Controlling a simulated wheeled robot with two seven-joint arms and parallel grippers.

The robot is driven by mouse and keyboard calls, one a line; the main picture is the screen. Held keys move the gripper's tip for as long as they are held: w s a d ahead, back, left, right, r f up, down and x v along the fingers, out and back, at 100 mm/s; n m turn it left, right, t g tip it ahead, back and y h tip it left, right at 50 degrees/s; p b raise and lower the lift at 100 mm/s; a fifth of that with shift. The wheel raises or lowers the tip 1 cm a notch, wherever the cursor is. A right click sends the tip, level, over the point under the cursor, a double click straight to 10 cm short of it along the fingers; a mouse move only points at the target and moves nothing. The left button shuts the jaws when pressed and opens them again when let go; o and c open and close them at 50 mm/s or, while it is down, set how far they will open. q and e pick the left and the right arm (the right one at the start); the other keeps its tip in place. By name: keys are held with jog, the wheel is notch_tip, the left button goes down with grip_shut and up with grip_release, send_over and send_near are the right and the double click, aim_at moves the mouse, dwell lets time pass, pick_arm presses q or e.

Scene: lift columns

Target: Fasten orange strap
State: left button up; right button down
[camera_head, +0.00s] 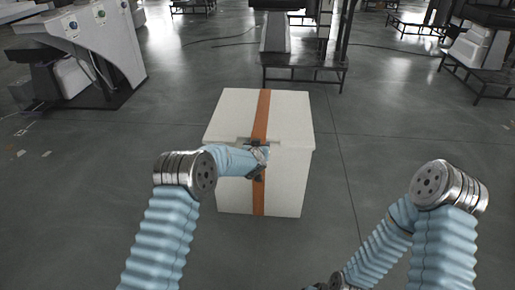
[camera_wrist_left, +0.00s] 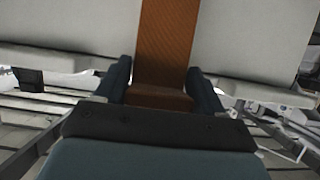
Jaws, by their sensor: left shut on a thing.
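A white box (camera_head: 285,185) stands on the floor ahead, with an orange strap (camera_head: 262,115) running over its lid and down its front. A small dark fitting (camera_head: 258,178) sits on the strap at the front, just below my gripper. My left gripper (camera_head: 257,158) is at the lid's front edge, over the strap. In the left wrist view, its two dark fingers (camera_wrist_left: 162,80) stand on either side of the orange strap (camera_wrist_left: 166,35), shut on its near end.
Grey floor is open around the box. A large white machine (camera_head: 85,45) stands at the back left. Dark metal stands (camera_head: 305,70) are behind the box, and another (camera_head: 480,80) is at the back right.

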pick_arm(q)
jog(key=shift+f, duration=0.15)
dwell(0.6)
jog(key=o, duration=1.4)
jog(key=shift+w, duration=0.1)
jog(key=b+v, duration=0.1)
jog(key=v, duration=1.2)
jog(key=shift+s+r, duration=0.2)
jog(key=shift+s, duration=0.15)
